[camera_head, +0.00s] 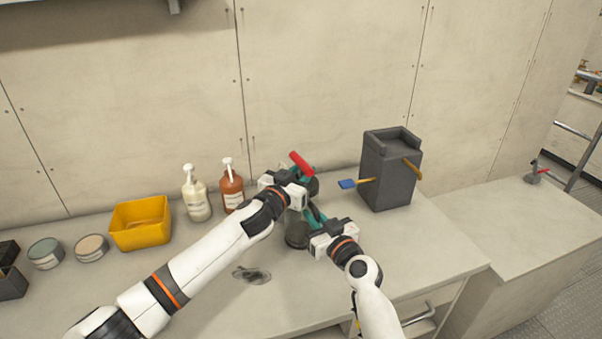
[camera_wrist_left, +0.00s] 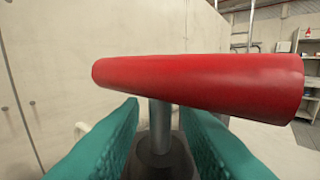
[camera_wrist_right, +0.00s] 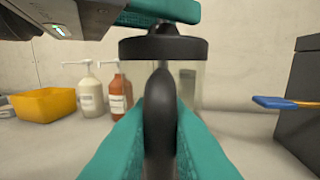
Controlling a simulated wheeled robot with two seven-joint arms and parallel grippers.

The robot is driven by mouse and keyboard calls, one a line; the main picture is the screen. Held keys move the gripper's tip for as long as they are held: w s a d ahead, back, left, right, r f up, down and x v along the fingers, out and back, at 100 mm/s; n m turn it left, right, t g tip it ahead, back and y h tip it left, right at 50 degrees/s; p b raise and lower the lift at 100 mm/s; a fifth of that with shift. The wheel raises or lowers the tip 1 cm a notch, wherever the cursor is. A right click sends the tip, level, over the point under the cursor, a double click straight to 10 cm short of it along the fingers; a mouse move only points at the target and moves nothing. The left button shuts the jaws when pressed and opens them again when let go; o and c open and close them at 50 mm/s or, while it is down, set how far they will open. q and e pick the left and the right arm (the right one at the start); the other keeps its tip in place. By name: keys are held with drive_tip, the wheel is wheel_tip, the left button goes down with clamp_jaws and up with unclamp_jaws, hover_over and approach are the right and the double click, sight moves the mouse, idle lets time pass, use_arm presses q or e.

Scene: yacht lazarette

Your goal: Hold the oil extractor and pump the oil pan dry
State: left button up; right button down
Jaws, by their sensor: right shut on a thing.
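The oil extractor has a red crossbar (camera_head: 301,163) on a grey rod (camera_wrist_left: 160,122), a black lid (camera_wrist_right: 150,48) over a clear body and a black side handle (camera_wrist_right: 160,125). My right gripper (camera_head: 317,222) is shut on that side handle. My left gripper (camera_head: 307,184) is at the top of the extractor, just below the red crossbar. In the left wrist view its teal fingers stand apart with the rod between them, with gaps visible. The arms hide much of the extractor in the head view. I cannot clearly make out the oil pan.
A dark stain (camera_head: 252,275) lies on the bench (camera_head: 400,250). To the left are a yellow bin (camera_head: 140,222), two pump bottles (camera_head: 195,193) (camera_head: 231,189) and two round tins (camera_head: 46,253) (camera_head: 91,247). A dark grey box (camera_head: 388,170) with brushes stands right.

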sight(301, 160)
use_arm(q)
clamp_jaws()
wheel_tip(301, 160, up, 8)
drive_tip(key=shift+f, duration=0.1)
idle(0.4)
unclamp_jaws()
drive_tip(key=shift+s, duration=0.1)
drive_tip(key=shift+s+f, duration=0.1)
drive_tip(key=v, duration=1.1)
drive_tip(key=shift+s+a, duration=0.25)
drive_tip(key=shift+s, duration=0.05)
idle(0.9)
